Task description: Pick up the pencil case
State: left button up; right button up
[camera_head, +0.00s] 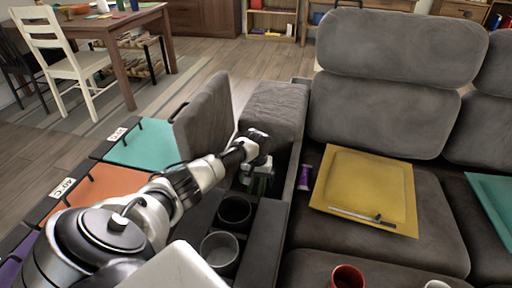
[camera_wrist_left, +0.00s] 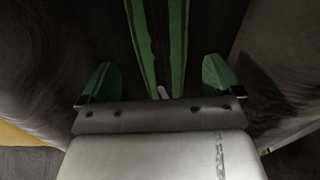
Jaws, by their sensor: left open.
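My left gripper (camera_head: 257,182) reaches down into the console compartment between the sofa's seat and armrest. Its two green-padded fingers stand apart in the left wrist view (camera_wrist_left: 160,78). Between and beyond them lies a dark object with long green stripes and a small light tab, likely the pencil case (camera_wrist_left: 178,45). The fingers sit to either side of its line and I see no grip on it. In the head view the case is mostly hidden by my gripper and the compartment walls. My right gripper is not in view.
Two cup holders (camera_head: 234,212) are in the console just in front of my gripper. A raised grey lid (camera_head: 204,118) stands left of it. A yellow cushion (camera_head: 362,185) with a thin rod and a purple spool (camera_head: 304,178) lie to the right. A red cup (camera_head: 347,278) is at the bottom.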

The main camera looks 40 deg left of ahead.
aim_at(256, 186)
pick_arm(q)
jog(key=f+b, duration=0.1)
jog(key=f, duration=0.3)
jog(key=shift+s+d+b, duration=0.15)
jog(key=shift+s+b, duration=0.2)
jog(key=shift+s, duration=0.05)
jog(key=shift+f, duration=0.5)
jog(key=shift+r, duration=0.1)
jog(key=c, duration=1.1)
jog(key=shift+o, duration=0.2)
